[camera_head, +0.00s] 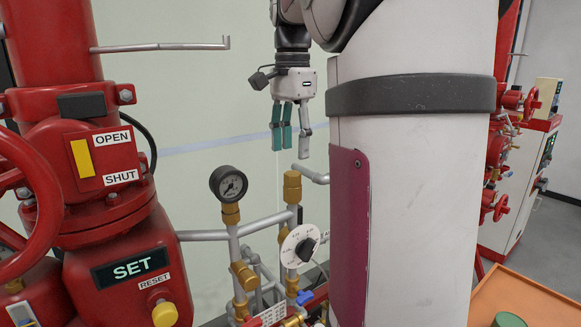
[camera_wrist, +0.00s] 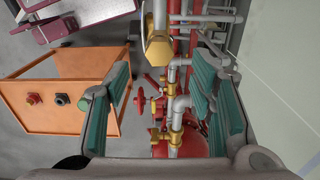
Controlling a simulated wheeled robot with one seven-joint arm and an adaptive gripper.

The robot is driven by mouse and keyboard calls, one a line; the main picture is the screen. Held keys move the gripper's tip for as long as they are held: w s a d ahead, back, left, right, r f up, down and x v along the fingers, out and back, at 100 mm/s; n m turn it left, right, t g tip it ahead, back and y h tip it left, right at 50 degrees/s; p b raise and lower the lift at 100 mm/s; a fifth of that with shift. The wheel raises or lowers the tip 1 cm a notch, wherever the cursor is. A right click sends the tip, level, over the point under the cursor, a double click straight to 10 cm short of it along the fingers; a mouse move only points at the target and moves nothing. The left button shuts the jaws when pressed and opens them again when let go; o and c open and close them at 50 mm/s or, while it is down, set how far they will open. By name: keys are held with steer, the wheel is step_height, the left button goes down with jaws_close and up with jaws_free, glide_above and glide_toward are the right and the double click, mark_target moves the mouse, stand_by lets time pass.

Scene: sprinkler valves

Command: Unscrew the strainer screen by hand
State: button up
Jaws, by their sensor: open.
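My gripper (camera_head: 293,146) hangs from my arm with its teal-padded fingers pointing down. It is open and empty. In the wrist view, my gripper (camera_wrist: 158,112) shows a wide gap between its pads. Below the fingers in the head view, a brass fitting (camera_head: 292,187) stands upright on the grey pipework, apart from the fingers. In the wrist view, a large brass hex fitting (camera_wrist: 159,48) sits at the top, beyond the finger gap. I cannot tell for certain which brass part holds the strainer screen; no screen mesh shows.
A pressure gauge (camera_head: 229,184) and a white dial (camera_head: 299,246) flank the pipework. A large red valve body (camera_head: 110,225) stands at the left. An orange bench (camera_head: 530,300) is at the lower right. My white column hides part of the right side.

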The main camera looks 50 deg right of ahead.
mark_target(293, 173)
steer(key=shift+f, duration=2.85)
